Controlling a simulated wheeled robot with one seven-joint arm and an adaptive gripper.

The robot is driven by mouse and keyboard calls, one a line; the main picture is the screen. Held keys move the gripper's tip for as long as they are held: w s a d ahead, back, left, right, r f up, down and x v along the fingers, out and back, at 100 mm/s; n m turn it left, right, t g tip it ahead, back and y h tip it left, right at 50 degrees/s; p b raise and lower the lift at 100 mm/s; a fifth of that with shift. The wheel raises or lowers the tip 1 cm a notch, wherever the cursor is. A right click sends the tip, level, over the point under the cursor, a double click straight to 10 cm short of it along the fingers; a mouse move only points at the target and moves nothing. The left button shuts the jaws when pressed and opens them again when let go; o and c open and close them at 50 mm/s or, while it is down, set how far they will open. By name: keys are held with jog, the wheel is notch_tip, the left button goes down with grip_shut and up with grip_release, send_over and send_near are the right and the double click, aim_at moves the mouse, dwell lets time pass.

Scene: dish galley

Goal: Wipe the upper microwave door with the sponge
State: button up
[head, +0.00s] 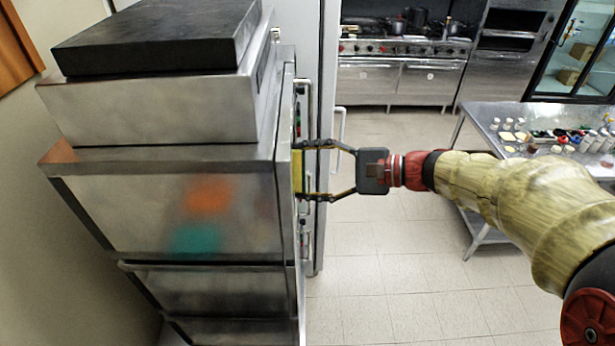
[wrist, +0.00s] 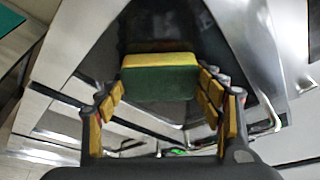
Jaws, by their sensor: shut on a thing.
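My gripper (head: 301,172) reaches left from my arm and is shut on the sponge. The sponge (head: 298,173) is a thin yellow strip here, upright beside the front of the stacked steel units. In the wrist view the sponge (wrist: 160,82) shows a yellow edge and a green face, held between the fingers of my gripper (wrist: 160,88). The microwave door (head: 283,160) is seen almost edge-on in the head view. In the wrist view, a dark door panel (wrist: 165,28) in a steel frame lies beyond the sponge. I cannot tell whether the sponge touches it.
A black slab (head: 160,38) sits on top of the steel stack (head: 170,210). Vertical handles stand close behind my gripper. A steel table (head: 487,118) with several small items is at the right. Stoves (head: 402,75) line the back. The tiled floor (head: 385,240) between is clear.

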jog(key=w, duration=0.9)
dwell(0.8)
jog(key=shift+s+d, duration=0.1)
jog(key=s+b, duration=0.3)
jog(key=s, duration=0.8)
jog(key=shift+a, duration=0.2)
dwell(0.6)
jog(key=shift+s+d, duration=0.1)
jog(key=shift+d, duration=0.05)
jog(key=shift+s+d, duration=0.1)
jog(key=shift+d, duration=2.7)
jog(key=shift+d, duration=0.1)
jog(key=shift+d, duration=1.4)
